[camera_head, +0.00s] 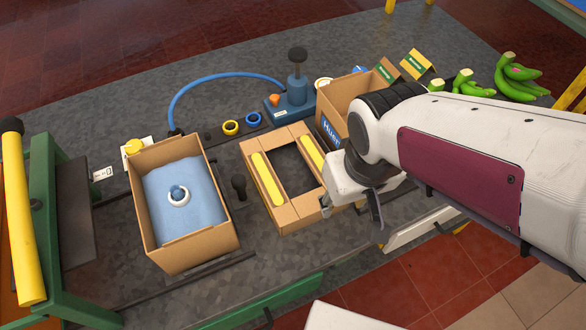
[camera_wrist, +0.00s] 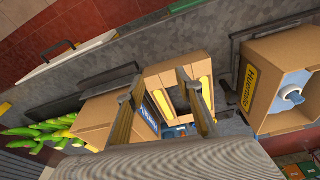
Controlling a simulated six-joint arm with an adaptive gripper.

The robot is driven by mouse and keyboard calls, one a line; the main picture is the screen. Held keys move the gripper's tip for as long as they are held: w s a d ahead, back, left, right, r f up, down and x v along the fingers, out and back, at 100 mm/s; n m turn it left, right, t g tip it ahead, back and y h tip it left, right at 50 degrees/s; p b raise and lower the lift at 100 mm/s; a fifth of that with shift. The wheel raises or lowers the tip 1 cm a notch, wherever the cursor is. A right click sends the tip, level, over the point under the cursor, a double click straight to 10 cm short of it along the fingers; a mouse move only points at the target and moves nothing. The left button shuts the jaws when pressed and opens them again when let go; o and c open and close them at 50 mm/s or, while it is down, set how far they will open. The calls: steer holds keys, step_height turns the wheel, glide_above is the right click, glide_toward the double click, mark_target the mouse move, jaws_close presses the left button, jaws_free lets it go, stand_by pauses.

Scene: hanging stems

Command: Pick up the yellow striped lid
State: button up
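The yellow striped lid (camera_head: 258,165) is a cardboard frame with a dark rectangular opening and a yellow strip along each of two sides. It lies on the grey table in the middle of the head view. It also shows between and beyond my fingers in the wrist view (camera_wrist: 168,74). My gripper (camera_head: 351,214) is beside the lid's right near corner in the head view, seemingly above the table. Its two fingers are spread apart with nothing held between them in the wrist view (camera_wrist: 155,88). My fingers and wrist hide part of the lid.
An open cardboard box (camera_head: 193,254) with a blue bag stands left of the lid. Another box (camera_head: 350,88) stands behind my wrist. A blue device (camera_head: 290,98) with a hose, tape rings (camera_head: 231,128) and green bananas (camera_head: 515,78) lie farther back. A black knob (camera_head: 239,187) stands left of the lid.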

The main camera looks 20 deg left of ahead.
steer(key=n, duration=0.2)
glide_toward(267, 178)
steer(key=shift+y, duration=0.4)
steer(key=s+d+f, duration=0.2)
steer(key=d, duration=0.1)
steer(key=s+d+f, duration=0.1)
steer(key=d+f, duration=0.1)
steer(key=shift+s+d, duration=0.2)
steer(key=shift+d, duration=0.05)
steer(key=shift+t+y, duration=0.4)
steer(key=shift+y, duration=0.1)
steer(key=w+a, duration=0.1)
steer(key=a, duration=0.1)
steer(key=w+a, duration=0.1)
steer(key=a, duration=0.1)
steer(key=shift+w+r, duration=0.3)
steer(key=shift+r, duration=0.1)
steer(key=shift+w+a+r, duration=0.25)
steer(key=shift+w+a, duration=0.1)
steer(key=shift+a, duration=0.1)
steer(key=shift+f, duration=0.1)
steer(key=shift+x, duration=1.25)
steer(key=shift+f, duration=0.1)
steer(key=shift+x, duration=2.45)
